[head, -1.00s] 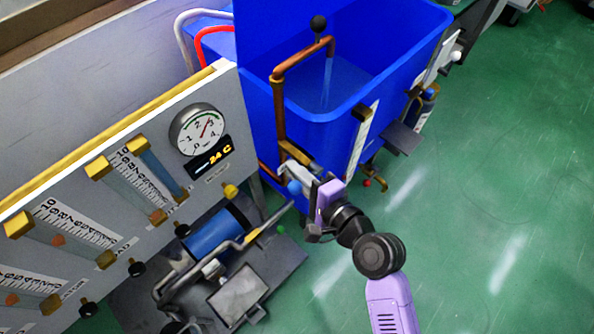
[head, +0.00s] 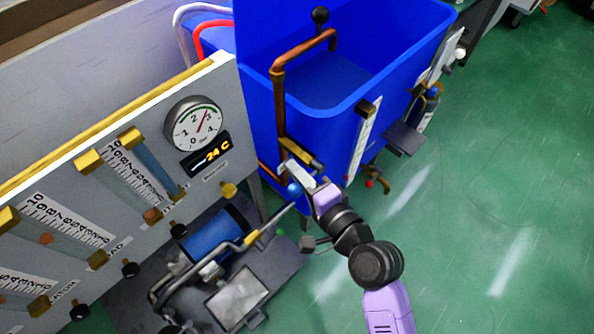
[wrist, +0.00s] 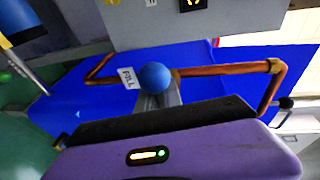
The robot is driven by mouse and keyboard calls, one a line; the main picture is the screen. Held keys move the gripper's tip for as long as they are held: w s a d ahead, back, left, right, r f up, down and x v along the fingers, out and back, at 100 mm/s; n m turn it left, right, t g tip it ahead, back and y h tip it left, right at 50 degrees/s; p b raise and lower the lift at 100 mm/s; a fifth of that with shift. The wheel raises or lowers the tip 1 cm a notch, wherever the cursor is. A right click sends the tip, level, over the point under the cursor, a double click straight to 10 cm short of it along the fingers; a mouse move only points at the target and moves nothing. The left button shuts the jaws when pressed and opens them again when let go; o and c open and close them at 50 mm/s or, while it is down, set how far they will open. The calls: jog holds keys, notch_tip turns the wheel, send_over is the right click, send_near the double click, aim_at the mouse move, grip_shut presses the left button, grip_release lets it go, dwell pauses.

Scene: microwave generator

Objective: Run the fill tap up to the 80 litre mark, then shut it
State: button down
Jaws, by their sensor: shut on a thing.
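The fill tap's blue ball handle (head: 294,190) is at the front left of the blue tank (head: 420,50). My gripper (head: 308,184) is closed at this handle. In the wrist view the blue ball (wrist: 155,77) shows just beyond my gripper (wrist: 160,98), near a white FILL label (wrist: 127,78). The copper fill pipe (head: 280,110) rises from the tap and bends over the tank rim. No water stream shows at its spout. A white level scale (head: 366,138) runs down the tank's front; its marks are too small to read.
A grey panel at the left carries a dial gauge (head: 195,125), a display reading 24 C (head: 206,156) and several flow tubes. A blue pump (head: 215,236) stands below. A red-knobbed drain tap (head: 370,183) is right of my gripper. Green floor (head: 480,220) is clear at right.

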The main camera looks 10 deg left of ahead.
jog(key=c, duration=1.5)
grip_release()
jog(key=shift+s+a+f, duration=0.1)
jog(key=shift+s+a, duration=0.15)
jog(key=shift+a, duration=0.1)
jog(key=shift+d, duration=0.1)
jog(key=shift+w, duration=0.1)
jog(key=v, duration=0.8)
jog(key=shift+w, duration=0.1)
